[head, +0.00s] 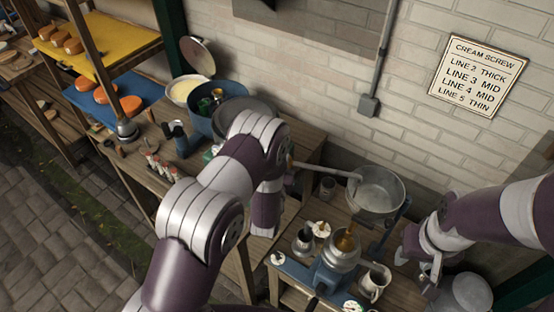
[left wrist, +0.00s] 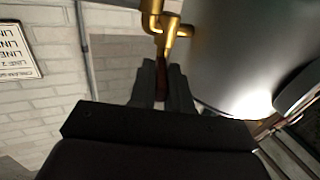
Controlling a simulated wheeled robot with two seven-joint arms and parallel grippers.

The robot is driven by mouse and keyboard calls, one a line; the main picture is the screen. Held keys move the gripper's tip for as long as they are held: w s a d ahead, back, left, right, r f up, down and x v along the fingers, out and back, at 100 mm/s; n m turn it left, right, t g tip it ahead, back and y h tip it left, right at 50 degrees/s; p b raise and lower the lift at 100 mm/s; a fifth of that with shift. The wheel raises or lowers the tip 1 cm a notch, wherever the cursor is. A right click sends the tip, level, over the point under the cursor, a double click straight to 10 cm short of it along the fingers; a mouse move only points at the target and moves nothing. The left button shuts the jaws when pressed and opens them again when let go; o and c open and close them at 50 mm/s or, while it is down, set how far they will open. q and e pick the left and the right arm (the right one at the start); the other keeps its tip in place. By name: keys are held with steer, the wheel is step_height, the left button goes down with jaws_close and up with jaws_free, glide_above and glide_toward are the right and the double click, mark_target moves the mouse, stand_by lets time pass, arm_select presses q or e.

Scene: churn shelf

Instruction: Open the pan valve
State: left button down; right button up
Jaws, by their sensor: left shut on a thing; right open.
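A round steel pan (head: 377,190) stands above the blue-based machine (head: 325,278) in the head view. My left gripper (left wrist: 162,85) is shut on a dark reddish-brown handle (left wrist: 161,88) just below the brass fitting. In the head view my left arm hides that gripper. My right gripper (head: 431,270) is open and empty, at the right of the machine.
A pale pipe (head: 325,171) runs to the pan's left rim. Metal jugs (head: 375,282) stand close to the machine. A blue tub (head: 207,119) and a shelf with cheeses (head: 119,105) are at left. A brick wall with a sign (head: 479,75) is behind.

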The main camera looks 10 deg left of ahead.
arm_select(q)
steer(key=w+d+n+g+y+b, duration=0.1)
steer(key=n+g+y+b, duration=0.3)
steer(key=y, duration=0.1)
steer(key=w+d+n+g+y+b, duration=0.1)
steer(key=n+g+y+b, duration=0.3)
steer(key=y+b, duration=0.1)
steer(key=w+d+n+g+y+b, duration=0.1)
steer(key=d+n+g+y+b, duration=0.1)
steer(key=n+y+b, duration=0.3)
steer(key=shift+g+y, duration=0.4)
steer(key=shift+g, duration=0.5)
steer(key=shift+r, duration=0.1)
steer(key=shift+w+r+n, duration=0.1)
steer(key=shift+r+n, duration=0.05)
steer(key=shift+n, duration=0.15)
steer(key=c, duration=1.4)
jaws_free()
steer(key=shift+o, duration=1.2)
steer(key=shift+a, duration=0.1)
